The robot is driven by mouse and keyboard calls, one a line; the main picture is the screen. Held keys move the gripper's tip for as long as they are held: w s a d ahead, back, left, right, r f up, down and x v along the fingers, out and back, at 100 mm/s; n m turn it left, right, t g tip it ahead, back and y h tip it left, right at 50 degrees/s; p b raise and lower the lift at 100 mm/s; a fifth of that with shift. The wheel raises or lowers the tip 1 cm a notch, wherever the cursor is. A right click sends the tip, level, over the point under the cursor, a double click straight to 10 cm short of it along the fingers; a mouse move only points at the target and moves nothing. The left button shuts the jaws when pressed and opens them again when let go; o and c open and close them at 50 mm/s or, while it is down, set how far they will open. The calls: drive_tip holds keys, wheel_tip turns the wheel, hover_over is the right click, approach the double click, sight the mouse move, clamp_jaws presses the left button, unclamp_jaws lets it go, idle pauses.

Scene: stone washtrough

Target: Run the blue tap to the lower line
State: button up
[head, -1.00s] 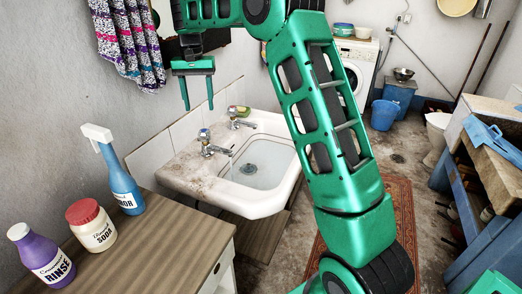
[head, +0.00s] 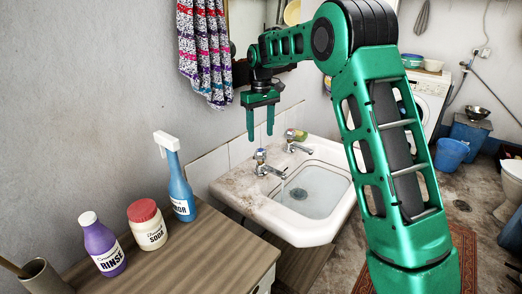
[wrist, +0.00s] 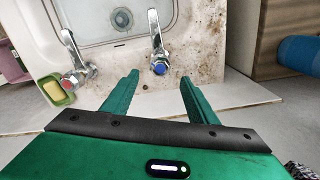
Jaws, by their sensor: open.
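The white stone washtrough (head: 285,232) stands against the wall, its rim stained brown. The blue tap (head: 260,158), chrome with a blue-topped knob, is the one nearer the wooden counter; it also shows in the wrist view (wrist: 159,67). My gripper (head: 260,137) is open and empty, fingers pointing down just above the blue tap. In the wrist view my fingers (wrist: 160,78) lie either side of the knob's line, apart from it. The red tap (wrist: 73,77) is to its left there. The drain (wrist: 122,18) shows in the basin; I cannot make out the water level or lines.
A yellow-green sponge in a dish (wrist: 58,89) sits beside the red tap. A blue spray bottle (head: 179,188), a soda jar (head: 147,226) and a purple rinse bottle (head: 101,245) stand on the counter (head: 215,255). A patterned cloth (head: 206,55) hangs on the wall.

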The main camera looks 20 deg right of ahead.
sight(261, 149)
wheel_tip(261, 149, down, 8)
drive_tip(key=shift+r, duration=0.2)
drive_tip(key=c, duration=1.1)
